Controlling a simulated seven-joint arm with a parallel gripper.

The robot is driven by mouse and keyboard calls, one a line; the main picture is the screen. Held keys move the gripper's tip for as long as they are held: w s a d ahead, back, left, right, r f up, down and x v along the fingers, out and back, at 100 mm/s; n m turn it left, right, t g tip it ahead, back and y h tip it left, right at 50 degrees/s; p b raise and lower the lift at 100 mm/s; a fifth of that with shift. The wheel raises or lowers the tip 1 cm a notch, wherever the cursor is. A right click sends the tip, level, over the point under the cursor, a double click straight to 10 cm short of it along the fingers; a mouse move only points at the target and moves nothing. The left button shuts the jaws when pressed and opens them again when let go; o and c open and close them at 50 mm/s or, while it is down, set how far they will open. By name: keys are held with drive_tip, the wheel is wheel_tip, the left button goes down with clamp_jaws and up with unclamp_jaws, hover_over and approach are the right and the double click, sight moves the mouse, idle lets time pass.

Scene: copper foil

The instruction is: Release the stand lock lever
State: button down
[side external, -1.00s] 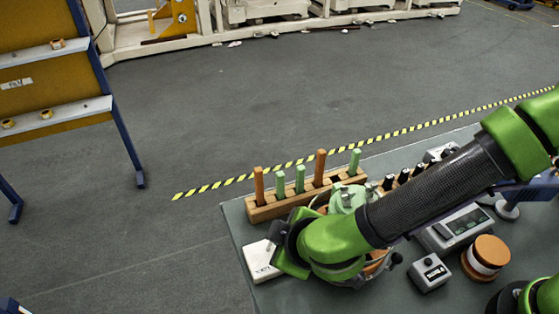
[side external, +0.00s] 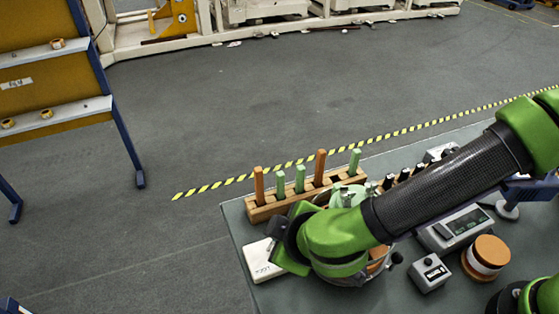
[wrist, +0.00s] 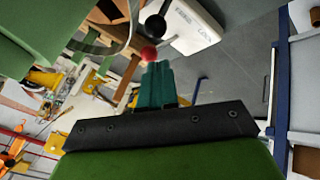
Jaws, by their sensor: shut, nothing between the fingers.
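In the wrist view, my gripper (wrist: 157,80) shows as teal fingers held together, with nothing between them. A small red ball knob (wrist: 149,53) is right at the fingertips; I cannot tell whether they touch. A black ball-ended lever (wrist: 156,25) lies just beyond it, beside a white box (wrist: 192,26) with dark lettering too small to read surely. I cannot tell which knob belongs to the stand lock. In the side view, the white box (side external: 262,261) is at the table's left edge. My wrist hides the fingers there and covers much of the round stand (side external: 350,194).
A wooden rack (side external: 262,211) with upright orange and green sticks stands behind my wrist. A grey button box (side external: 431,273), a copper-coloured spool (side external: 488,256) and a scale-like device (side external: 454,229) are to the right. The table (side external: 238,222) is bare at its far left corner.

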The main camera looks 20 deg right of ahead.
drive_tip(key=s+d+r, duration=0.5)
drive_tip(key=s, duration=0.3)
drive_tip(key=shift+s+d+r, duration=0.25)
drive_tip(key=shift+s+r, duration=0.1)
drive_tip(key=shift+s, duration=0.05)
drive_tip(key=d+r+m, duration=0.3)
drive_tip(key=d+m, duration=0.1)
drive_tip(key=d, duration=0.5)
drive_tip(key=w+d+r+m+y, duration=0.1)
drive_tip(key=d+r+m, duration=0.2)
drive_tip(key=d, duration=0.6)
drive_tip(key=d+r+m, duration=0.3)
drive_tip(key=d+m, duration=0.3)
drive_tip(key=d, duration=0.3)
drive_tip(key=shift+w+r+m+y, duration=0.25)
drive_tip(key=shift+w+m+y, duration=0.05)
drive_tip(key=shift+w, duration=0.05)
